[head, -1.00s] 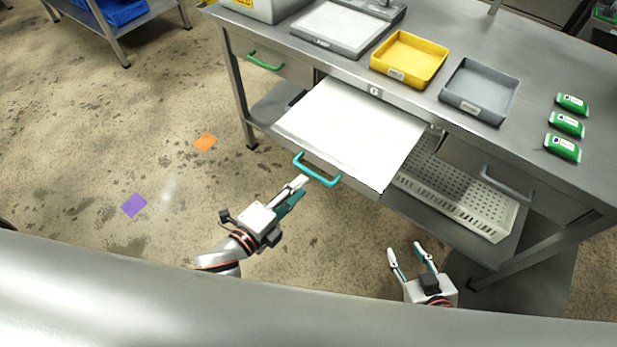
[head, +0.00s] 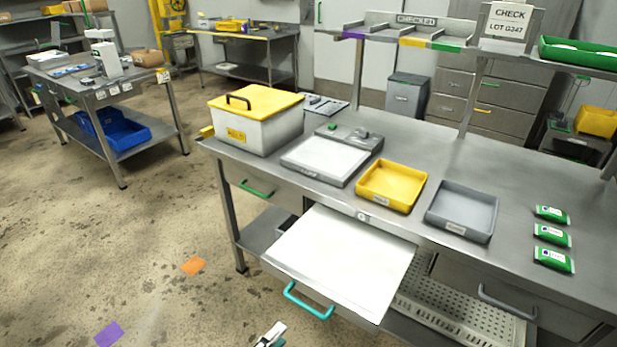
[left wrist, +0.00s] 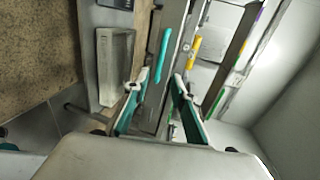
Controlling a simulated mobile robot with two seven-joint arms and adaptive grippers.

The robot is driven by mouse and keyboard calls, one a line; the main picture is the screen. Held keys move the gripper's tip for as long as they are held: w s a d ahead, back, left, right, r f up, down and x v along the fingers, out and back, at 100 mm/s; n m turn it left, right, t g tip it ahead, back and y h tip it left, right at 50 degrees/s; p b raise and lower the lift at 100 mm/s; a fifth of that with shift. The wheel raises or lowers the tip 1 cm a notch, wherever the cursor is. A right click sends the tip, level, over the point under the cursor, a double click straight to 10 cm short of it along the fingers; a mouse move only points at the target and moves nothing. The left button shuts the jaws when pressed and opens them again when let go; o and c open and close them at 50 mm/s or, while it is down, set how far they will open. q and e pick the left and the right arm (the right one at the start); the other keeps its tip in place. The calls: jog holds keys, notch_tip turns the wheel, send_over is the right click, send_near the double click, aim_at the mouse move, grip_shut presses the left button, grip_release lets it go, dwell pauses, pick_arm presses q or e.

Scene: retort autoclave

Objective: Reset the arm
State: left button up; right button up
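My left gripper (head: 272,335) is only partly in the head view, at the bottom edge. It is just left of and below the teal handle (head: 308,302) of the pulled-out drawer (head: 345,258), with a gap between them. In the left wrist view, the two fingers of my left gripper (left wrist: 160,82) are spread with nothing between them. The teal handle (left wrist: 164,58) shows beyond the fingertips. My right gripper is out of view.
The steel bench (head: 395,150) carries a yellow-lidded box (head: 257,128), a scale (head: 325,160), a yellow tray (head: 391,184), a grey tray (head: 463,207) and green packets (head: 552,235). Open floor (head: 130,225) lies left of the bench.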

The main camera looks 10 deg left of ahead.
pick_arm(q)
jog(key=s+a+f+n+g+y, duration=0.3)
jog(key=a+f+n, duration=0.6)
jog(key=n, duration=1)
notch_tip(320, 180, down, 3)
jog(key=shift+s+y, duration=0.7)
jog(key=shift+y, duration=0.1)
jog(key=shift+d, duration=0.1)
